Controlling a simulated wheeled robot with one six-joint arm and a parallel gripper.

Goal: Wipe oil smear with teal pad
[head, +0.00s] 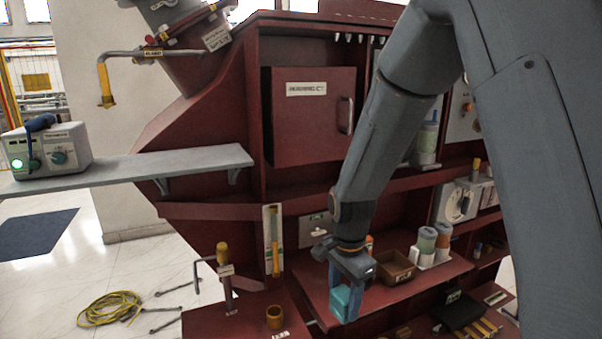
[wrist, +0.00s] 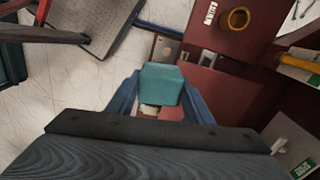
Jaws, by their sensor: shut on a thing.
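My gripper (head: 347,290) is shut on the teal pad (head: 341,300) and holds it in front of the lower red shelf. In the wrist view the teal pad (wrist: 161,84) sits between the two blue fingers of my gripper (wrist: 158,98). Part of the red surface shows beyond the pad, but how far the pad is above it I cannot tell. I cannot make out an oil smear in either view.
A brown box (head: 394,268) and teal-banded jars (head: 427,240) stand on the red shelf (head: 300,265). A brass ring (head: 275,317) sits on the lower red surface at left, also in the wrist view (wrist: 236,18). A yellow cable coil (head: 110,308) lies on the floor.

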